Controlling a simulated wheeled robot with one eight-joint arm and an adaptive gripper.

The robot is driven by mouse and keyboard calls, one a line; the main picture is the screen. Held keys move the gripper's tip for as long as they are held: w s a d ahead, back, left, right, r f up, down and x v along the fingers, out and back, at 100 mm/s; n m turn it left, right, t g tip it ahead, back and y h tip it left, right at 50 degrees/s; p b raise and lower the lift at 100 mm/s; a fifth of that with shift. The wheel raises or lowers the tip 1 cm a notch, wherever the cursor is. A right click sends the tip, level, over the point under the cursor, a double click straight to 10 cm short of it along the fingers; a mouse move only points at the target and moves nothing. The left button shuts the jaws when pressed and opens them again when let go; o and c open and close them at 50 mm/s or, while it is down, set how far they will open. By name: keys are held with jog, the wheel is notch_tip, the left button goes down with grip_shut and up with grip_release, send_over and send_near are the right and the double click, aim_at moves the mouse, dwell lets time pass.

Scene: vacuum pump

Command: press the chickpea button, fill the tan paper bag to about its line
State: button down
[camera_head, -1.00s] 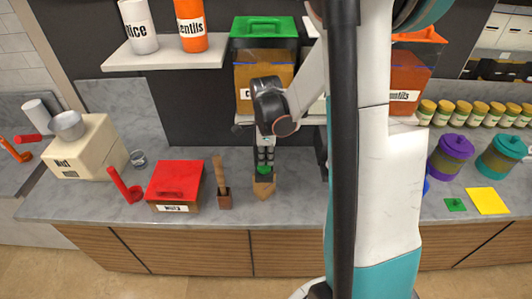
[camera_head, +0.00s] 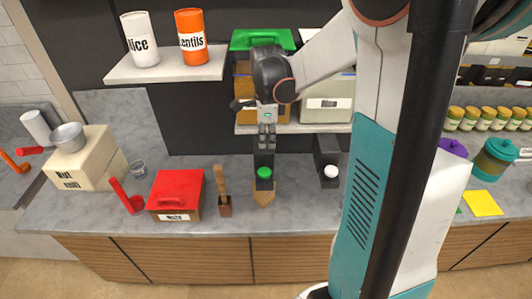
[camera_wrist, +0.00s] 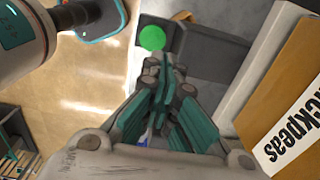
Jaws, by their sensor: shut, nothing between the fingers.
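The chickpea dispenser has a green lid (camera_head: 262,39) and amber-brown contents, and stands on the shelf behind my arm. Its label reads "Chickpeas" in the wrist view (camera_wrist: 293,135). Its green button (camera_head: 264,172) sits on the dark spout below; the button also shows in the wrist view (camera_wrist: 152,38). The tan paper bag (camera_head: 264,197) stands on the counter under the spout. Its upper part is hidden, so I cannot tell its line or fill. My gripper (camera_head: 267,143) is shut and empty, above the button and apart from it.
A second dispenser (camera_head: 327,108) with a white button (camera_head: 331,172) is to the right. A wooden-handled tool in a brown block (camera_head: 225,206) stands close left of the bag. A red box (camera_head: 177,190) and red scoop (camera_head: 126,197) lie farther left.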

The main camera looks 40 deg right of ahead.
notch_tip(320, 180, up, 3)
jog(key=shift+a+f, duration=0.1)
jog(key=shift+f, duration=0.1)
dwell(0.5)
